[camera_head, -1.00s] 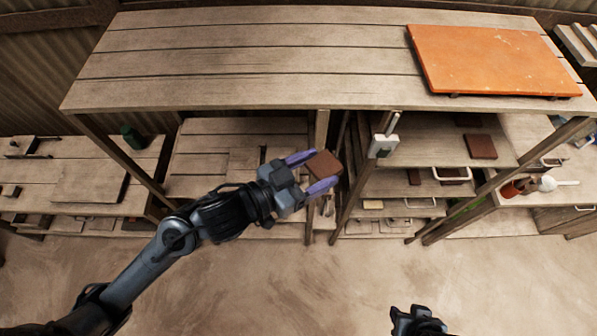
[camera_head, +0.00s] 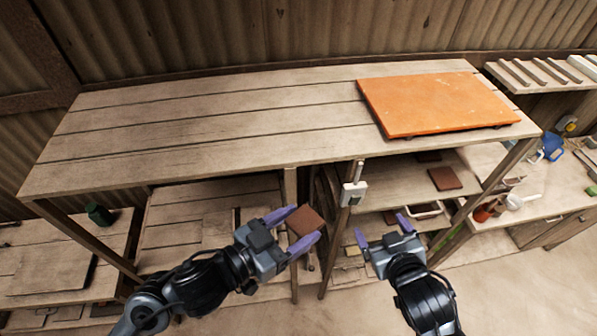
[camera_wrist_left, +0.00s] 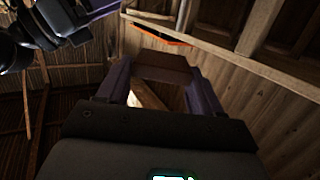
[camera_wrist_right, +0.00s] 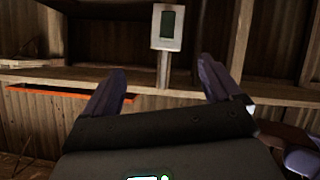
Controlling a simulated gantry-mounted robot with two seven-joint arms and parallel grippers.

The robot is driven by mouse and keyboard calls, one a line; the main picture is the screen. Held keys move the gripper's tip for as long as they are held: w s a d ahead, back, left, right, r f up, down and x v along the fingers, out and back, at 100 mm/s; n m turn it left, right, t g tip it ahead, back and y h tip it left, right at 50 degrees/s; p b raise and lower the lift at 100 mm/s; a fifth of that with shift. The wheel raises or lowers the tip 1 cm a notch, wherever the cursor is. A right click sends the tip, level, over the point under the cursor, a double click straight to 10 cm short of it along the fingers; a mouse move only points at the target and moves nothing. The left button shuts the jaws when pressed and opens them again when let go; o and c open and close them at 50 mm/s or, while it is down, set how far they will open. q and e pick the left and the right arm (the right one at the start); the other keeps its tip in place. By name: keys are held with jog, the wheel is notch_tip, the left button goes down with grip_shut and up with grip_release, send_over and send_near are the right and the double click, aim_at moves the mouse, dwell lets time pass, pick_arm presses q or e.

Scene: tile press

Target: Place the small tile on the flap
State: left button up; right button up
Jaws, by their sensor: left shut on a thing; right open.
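A small brown square tile (camera_head: 306,221) is held between the purple fingers of my left gripper (camera_head: 304,229), in front of the wooden table. The tile also shows between the fingers in the left wrist view (camera_wrist_left: 165,68). My right gripper (camera_head: 385,229) is open and empty, to the right of the left one and below the table's front edge. In the right wrist view the fingers (camera_wrist_right: 165,90) stand wide apart. The large orange slab (camera_head: 435,103), likely the flap, lies flat on the right part of the table top, away from both grippers.
The table top (camera_head: 200,130) is bare left of the orange slab. A white switch box (camera_head: 353,194) hangs at its front edge, near the right gripper. Other brown tiles (camera_head: 445,179) lie on the shelf below. A green bottle (camera_head: 99,214) stands at left.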

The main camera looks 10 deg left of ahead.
jog(key=s+a+r+n+g+y, duration=0.3)
jog(key=a+r+n+y, duration=1.2)
jog(key=a+r, duration=0.9)
jog(key=s+a+r+n+g, duration=0.4)
jog(key=s+a+n+g, duration=0.7)
jog(key=s+n+g, duration=0.15)
jog(key=s+f+n+g+h, duration=0.4)
jog(key=s+n+h, duration=0.4)
jog(key=s, duration=0.1)
jog(key=n+t+h, duration=0.5)
jog(key=t+h, duration=0.2)
jog(key=h, duration=0.3)
send_over(298, 217)
notch_tip(298, 217, down, 5)
notch_tip(298, 217, down, 12)
jog(key=shift+r, duration=0.2)
